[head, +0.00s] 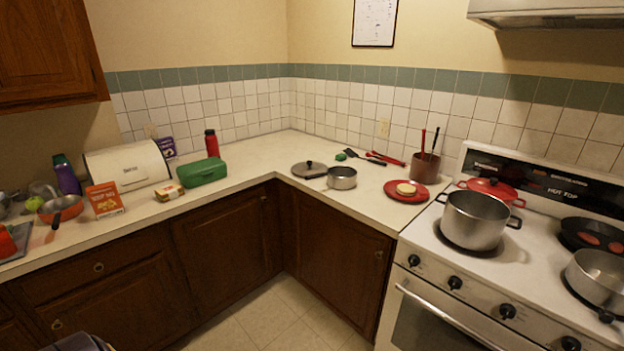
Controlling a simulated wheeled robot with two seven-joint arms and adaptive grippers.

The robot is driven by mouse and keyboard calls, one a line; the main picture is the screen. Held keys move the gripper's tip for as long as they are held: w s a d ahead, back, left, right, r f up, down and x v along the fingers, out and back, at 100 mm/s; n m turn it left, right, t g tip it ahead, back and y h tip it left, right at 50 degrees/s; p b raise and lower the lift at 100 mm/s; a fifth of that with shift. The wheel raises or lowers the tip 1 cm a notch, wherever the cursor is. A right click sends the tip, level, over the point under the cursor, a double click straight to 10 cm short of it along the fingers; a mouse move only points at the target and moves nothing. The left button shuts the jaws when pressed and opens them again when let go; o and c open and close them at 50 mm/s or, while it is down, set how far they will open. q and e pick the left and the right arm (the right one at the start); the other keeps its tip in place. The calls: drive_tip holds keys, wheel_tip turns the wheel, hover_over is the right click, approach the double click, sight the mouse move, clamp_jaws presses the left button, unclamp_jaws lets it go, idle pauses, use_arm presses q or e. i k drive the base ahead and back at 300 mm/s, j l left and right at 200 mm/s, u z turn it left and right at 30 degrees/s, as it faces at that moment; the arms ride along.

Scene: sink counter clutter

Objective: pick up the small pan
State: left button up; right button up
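A small silver pan (342,178) sits upright on the counter near the corner, beside a grey lid (309,169) with a dark knob. A dark handle seems to run left from the pan past the lid; the two are very close, and I cannot tell if they touch. Another small pan, orange with a dark handle (61,208), stands at the far left of the counter. Neither of my grippers shows in the head view.
A large pot (472,219) and a wide pan (598,278) are on the stove. A green box (202,172) stands left; counter between is clear.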

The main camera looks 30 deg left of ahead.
sight(330, 178)
drive_tip(key=u, duration=0.8)
drive_tip(key=z, duration=1.7)
drive_tip(key=u, duration=1.5)
